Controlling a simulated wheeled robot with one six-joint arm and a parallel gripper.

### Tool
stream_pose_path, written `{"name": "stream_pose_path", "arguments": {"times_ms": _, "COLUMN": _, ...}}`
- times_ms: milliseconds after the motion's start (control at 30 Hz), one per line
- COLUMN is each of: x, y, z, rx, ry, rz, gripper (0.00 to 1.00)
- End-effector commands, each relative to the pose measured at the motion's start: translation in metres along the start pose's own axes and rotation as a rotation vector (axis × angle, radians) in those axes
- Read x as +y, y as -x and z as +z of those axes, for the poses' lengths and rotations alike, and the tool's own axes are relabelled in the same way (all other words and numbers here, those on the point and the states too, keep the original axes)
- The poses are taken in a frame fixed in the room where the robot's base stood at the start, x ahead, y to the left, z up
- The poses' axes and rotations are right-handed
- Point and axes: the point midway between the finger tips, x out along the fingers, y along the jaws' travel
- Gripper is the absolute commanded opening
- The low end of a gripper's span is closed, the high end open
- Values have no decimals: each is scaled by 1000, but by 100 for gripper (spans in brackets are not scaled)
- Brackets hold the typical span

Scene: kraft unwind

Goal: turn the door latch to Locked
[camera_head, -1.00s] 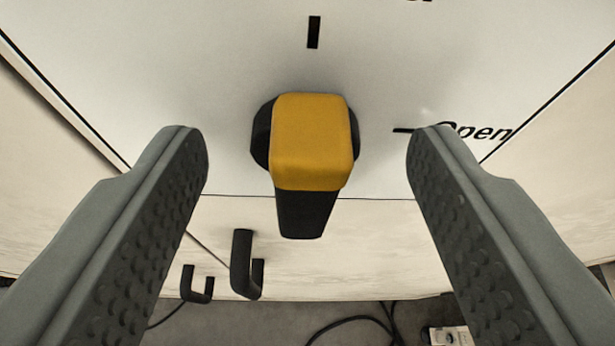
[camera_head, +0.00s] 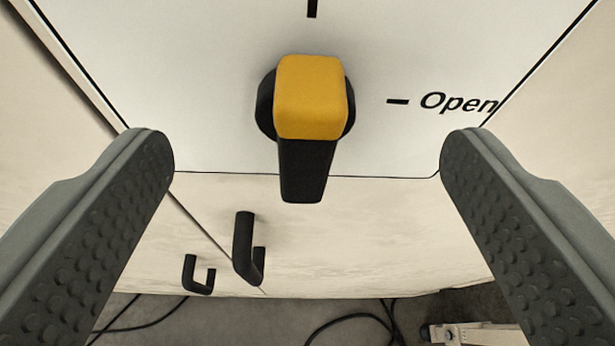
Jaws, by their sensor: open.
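The door latch (camera_head: 311,100) is a black handle on a round black base with a yellow cap, mounted on a white panel (camera_head: 180,90). Its black lower part points down in the picture. A short black mark (camera_head: 312,8) stands above it. Another mark with the word "Open" (camera_head: 458,103) is to its right. No "Locked" label shows in this view. My gripper (camera_head: 307,155) is open, its two grey ridged fingers wide apart to the left and right of the latch. Neither finger touches the latch, and nothing is between them except the latch's view.
Black cables (camera_head: 350,320) lie on the grey floor. A white object (camera_head: 470,334) is at the bottom right.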

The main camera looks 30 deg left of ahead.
Motion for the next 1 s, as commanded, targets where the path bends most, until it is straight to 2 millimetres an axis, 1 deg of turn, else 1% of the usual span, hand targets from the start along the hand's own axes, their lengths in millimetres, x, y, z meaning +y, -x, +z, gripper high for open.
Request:
{"name": "stream_pose_path", "arguments": {"times_ms": 800, "x": 0, "y": 37, "z": 15, "rx": 0, "ry": 0, "rz": 1, "gripper": 80}}
{"name": "stream_pose_path", "arguments": {"times_ms": 1000, "x": 0, "y": 41, "z": 17, "rx": 0, "ry": 0, "rz": 1, "gripper": 80}}
